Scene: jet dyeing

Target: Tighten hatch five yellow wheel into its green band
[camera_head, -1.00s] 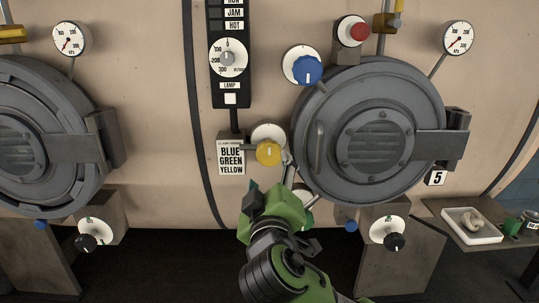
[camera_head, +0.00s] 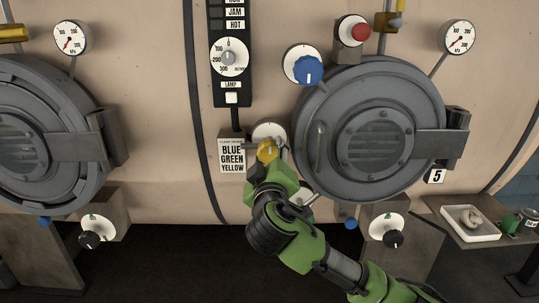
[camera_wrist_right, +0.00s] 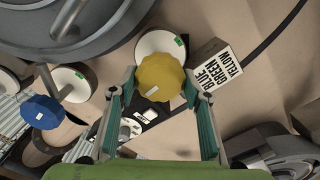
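Hatch five (camera_head: 375,130) is a round grey door with a "5" plate (camera_head: 435,176) at its lower right. The yellow wheel (camera_head: 266,151) sits left of the hatch, in front of a white dial (camera_head: 269,131). In the right wrist view the yellow wheel (camera_wrist_right: 160,77) shows a small white mark, and a green band (camera_wrist_right: 178,41) is on the dial's rim behind it. My right gripper (camera_head: 266,163) is at the wheel. In the wrist view its fingers (camera_wrist_right: 159,88) are apart, one on each side of the wheel; contact is unclear. My left gripper is out of view.
A sign reading "BLUE GREEN YELLOW" (camera_head: 232,155) is just left of the yellow wheel. A blue wheel (camera_head: 307,70) and a red button (camera_head: 359,32) are above. Another hatch (camera_head: 40,140) is at left. A white tray (camera_head: 470,232) is on a shelf at right.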

